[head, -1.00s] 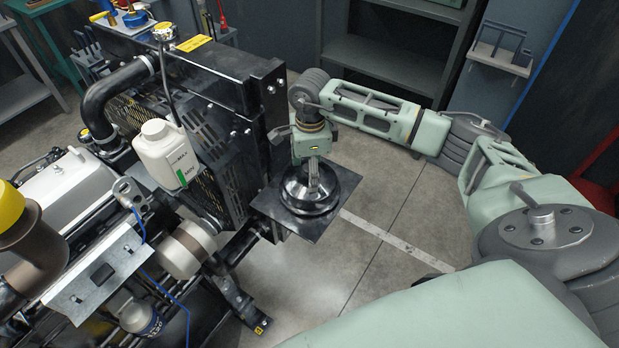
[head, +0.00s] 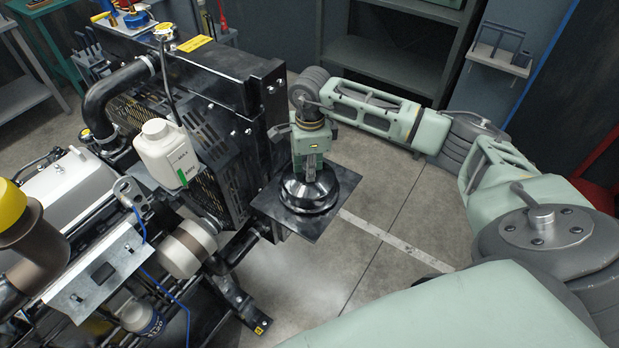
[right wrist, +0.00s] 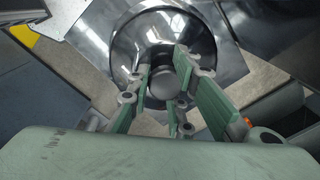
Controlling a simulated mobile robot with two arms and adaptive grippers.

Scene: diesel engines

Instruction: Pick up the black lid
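The black lid (head: 320,201) is round and domed, with a glossy surface. It sits on a flat dark square plate (head: 279,210) at the side of the engine. In the right wrist view the lid (right wrist: 190,33) has a round knob (right wrist: 160,84) at its centre. My right gripper (head: 309,176) points down over the middle of the lid. In the right wrist view its green fingers (right wrist: 168,85) are spread on either side of the knob with gaps showing. Whether the fingertips reach below the knob's top is hard to tell. My left gripper is out of view.
The engine, with a black radiator frame (head: 222,75) and a white coolant tank (head: 165,152), stands directly left of the plate. A grey shelf (head: 395,57) stands at the back. The floor (head: 375,265) right of the plate is clear.

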